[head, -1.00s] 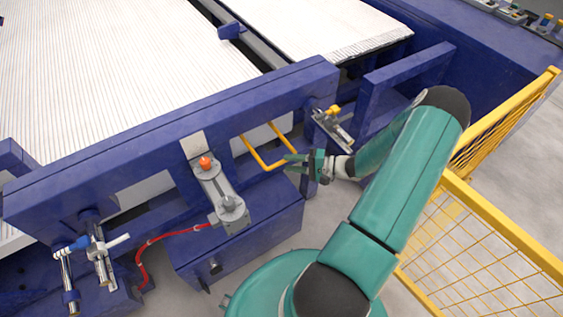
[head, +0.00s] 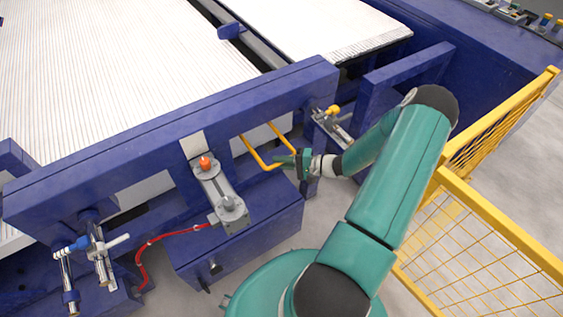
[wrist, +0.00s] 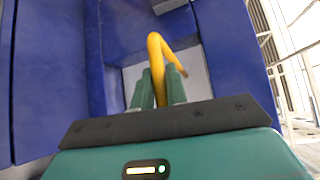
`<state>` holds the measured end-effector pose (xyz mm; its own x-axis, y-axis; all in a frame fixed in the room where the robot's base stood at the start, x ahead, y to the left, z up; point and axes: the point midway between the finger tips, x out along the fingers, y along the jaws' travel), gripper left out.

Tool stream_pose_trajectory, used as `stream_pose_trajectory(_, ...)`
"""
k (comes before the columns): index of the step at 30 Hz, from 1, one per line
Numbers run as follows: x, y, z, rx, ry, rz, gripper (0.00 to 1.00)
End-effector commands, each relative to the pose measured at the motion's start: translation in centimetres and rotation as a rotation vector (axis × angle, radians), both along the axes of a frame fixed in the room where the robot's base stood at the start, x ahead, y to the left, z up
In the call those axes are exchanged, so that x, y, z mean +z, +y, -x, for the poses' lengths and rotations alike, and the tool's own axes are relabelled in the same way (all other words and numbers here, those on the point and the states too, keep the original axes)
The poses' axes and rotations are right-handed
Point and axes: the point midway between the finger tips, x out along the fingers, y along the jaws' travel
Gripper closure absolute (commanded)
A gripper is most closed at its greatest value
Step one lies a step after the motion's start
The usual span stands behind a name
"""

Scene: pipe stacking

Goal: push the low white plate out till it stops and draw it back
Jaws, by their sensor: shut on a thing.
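A yellow bent-bar handle (head: 262,163) juts out from an opening under the blue frame in the head view. A pale plate (head: 259,136) shows behind the handle's bars, partly hidden by the frame. In the wrist view, the pale plate (wrist: 193,72) sits in a blue recess behind the yellow handle (wrist: 156,55). My gripper (head: 284,161) is at the near right part of the handle. In the wrist view my gripper (wrist: 160,88) has its two green fingers on either side of the yellow bar, shut on it.
A cylinder unit with an orange knob (head: 205,163) stands left of the handle. A metal clamp with a yellow knob (head: 333,111) is close above my wrist. A yellow mesh fence (head: 480,240) is on the right. Grey floor is free below the handle.

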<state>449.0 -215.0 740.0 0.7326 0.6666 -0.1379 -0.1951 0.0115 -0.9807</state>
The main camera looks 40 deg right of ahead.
Motion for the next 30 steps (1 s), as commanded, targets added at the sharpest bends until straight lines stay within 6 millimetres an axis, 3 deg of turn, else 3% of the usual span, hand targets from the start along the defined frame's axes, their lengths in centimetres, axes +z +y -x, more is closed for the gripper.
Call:
stream_pose_trajectory(12,0.0,-0.5,-8.1,0.0,-0.003,0.003,1.0)
stream_pose_trajectory(23,0.0,-0.6,-9.0,-0.003,-0.001,0.001,1.0)
stream_pose_trajectory(24,0.0,-0.6,-9.0,-0.003,0.0,0.001,0.84)
stream_pose_trajectory(27,0.0,-0.6,-9.0,-0.002,-0.001,0.001,0.64)
stream_pose_trajectory(30,0.0,-0.6,-9.0,-0.002,-0.001,0.001,0.64)
